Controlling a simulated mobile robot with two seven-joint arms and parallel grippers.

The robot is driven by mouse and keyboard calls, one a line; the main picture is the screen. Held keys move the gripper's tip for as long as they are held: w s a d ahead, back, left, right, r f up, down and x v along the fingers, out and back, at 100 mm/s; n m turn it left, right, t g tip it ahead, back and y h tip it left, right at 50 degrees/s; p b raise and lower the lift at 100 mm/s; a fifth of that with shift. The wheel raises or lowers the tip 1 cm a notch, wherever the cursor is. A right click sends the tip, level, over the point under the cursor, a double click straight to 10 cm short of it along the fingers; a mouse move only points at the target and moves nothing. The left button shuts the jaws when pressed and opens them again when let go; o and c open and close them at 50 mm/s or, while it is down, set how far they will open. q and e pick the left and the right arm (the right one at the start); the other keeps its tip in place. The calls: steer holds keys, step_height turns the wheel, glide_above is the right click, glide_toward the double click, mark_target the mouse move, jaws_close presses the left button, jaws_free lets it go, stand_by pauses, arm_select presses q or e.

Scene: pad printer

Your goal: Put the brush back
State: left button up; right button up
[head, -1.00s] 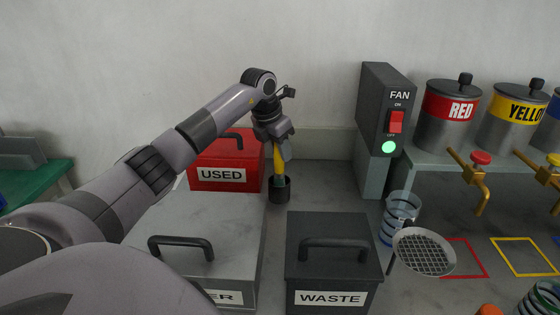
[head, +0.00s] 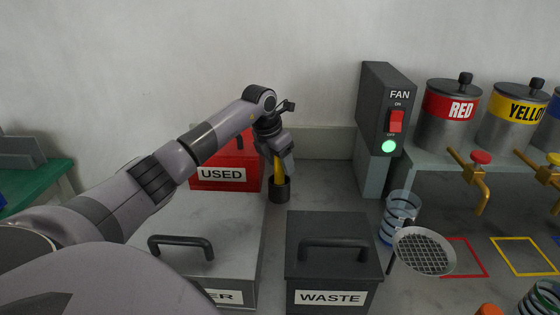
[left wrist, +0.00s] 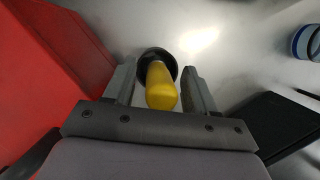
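The brush shows as a yellow handle (head: 278,183) standing in a small dark cup (head: 281,194) on the bench, beside the red bin. Its lower end is hidden inside the cup. In the left wrist view the handle (left wrist: 161,88) points up toward the camera, with the dark cup (left wrist: 157,54) around its far end. My left gripper (head: 282,163) is over the cup, its fingers on either side of the handle. In the left wrist view the fingers (left wrist: 158,88) are apart, with gaps beside the handle. My right gripper is not in view.
A red USED bin (head: 222,174) stands just left of the cup. A grey lidded box (head: 215,232) and a dark WASTE bin (head: 329,262) are nearer. The FAN box (head: 387,110) shows a green light. A striped glass (head: 398,220) and mesh strainer (head: 424,252) are at right.

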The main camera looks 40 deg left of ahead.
arm_select(q)
steer(key=v, duration=1.2)
steer(key=shift+r, duration=0.2)
steer(key=shift+d, duration=0.1)
